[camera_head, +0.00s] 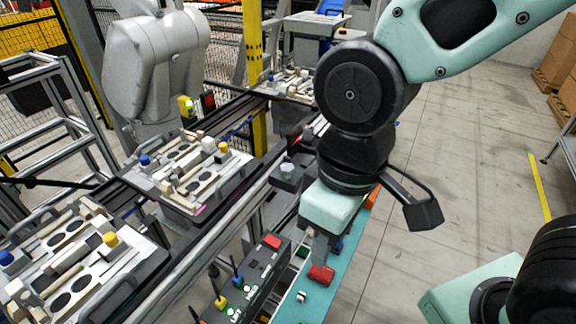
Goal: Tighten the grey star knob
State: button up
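A small grey knob (288,167) sits on a dark block beside the conveyor rail, left of my arm. Its star shape is too small to make out. My gripper (319,250) points down to the right of and nearer than this knob, apart from it, above a teal strip. The fingers are seen from behind and partly covered by the pale hand, so their opening is unclear. A red part (321,274) shows just below the fingers; I cannot tell whether they touch it.
Pallet fixtures with blue and yellow knobs (190,175) (70,262) stand on the conveyor at left. A dark control box (262,268) with a red part and upright levers is near the gripper. A grey robot arm (155,60) stands behind.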

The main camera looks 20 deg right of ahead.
jog(key=shift+o, duration=1.3)
jog(key=w+a+r+m, duration=0.1)
jog(key=w+a, duration=0.1)
jog(key=w, duration=0.5)
jog(key=shift+w+a+g+y, duration=0.15)
jog(key=shift+w+g+y, duration=0.1)
jog(key=shift+g+y, duration=0.05)
jog(key=m+h+p, duration=0.1)
jog(key=m, duration=0.3)
send_over(287, 167)
notch_tip(287, 167, down, 3)
jog(key=shift+t, duration=0.4)
notch_tip(287, 167, down, 17)
jog(key=p, duration=0.5)
jog(key=shift+f, duration=0.2)
jog(key=c, duration=1)
